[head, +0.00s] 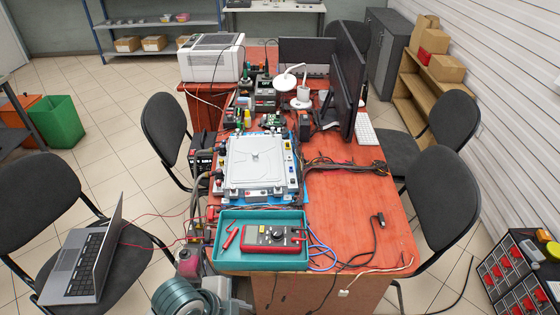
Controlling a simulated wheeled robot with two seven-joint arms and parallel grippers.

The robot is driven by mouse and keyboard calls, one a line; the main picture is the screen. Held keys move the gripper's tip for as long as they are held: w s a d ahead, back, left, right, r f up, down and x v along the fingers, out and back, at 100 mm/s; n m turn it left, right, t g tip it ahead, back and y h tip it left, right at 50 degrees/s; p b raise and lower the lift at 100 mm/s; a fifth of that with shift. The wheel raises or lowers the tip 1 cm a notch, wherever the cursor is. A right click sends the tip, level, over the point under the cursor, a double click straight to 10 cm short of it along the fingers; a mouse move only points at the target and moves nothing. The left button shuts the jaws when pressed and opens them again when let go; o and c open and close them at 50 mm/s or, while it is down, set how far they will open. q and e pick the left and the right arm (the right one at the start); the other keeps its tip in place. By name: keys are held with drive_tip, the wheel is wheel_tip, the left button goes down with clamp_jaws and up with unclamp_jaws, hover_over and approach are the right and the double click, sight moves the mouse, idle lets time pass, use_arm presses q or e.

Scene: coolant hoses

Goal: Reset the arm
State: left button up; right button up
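Neither of my grippers shows in the head view, so their state is hidden. No part that I can surely call my arm is in view. A silver-grey housing (257,162) lies on a blue base on the red-brown table (345,205). Dark and grey hoses (197,192) run down along the table's left edge beside the housing. Their ends are too small and cluttered to make out.
A teal tray (232,257) at the table's front holds a red multimeter (268,236). Loose cables (375,240) lie to its right. Monitors (347,80) and a white printer (212,58) stand farther back. Chairs (440,200) flank the table; one at left bears a laptop (88,260).

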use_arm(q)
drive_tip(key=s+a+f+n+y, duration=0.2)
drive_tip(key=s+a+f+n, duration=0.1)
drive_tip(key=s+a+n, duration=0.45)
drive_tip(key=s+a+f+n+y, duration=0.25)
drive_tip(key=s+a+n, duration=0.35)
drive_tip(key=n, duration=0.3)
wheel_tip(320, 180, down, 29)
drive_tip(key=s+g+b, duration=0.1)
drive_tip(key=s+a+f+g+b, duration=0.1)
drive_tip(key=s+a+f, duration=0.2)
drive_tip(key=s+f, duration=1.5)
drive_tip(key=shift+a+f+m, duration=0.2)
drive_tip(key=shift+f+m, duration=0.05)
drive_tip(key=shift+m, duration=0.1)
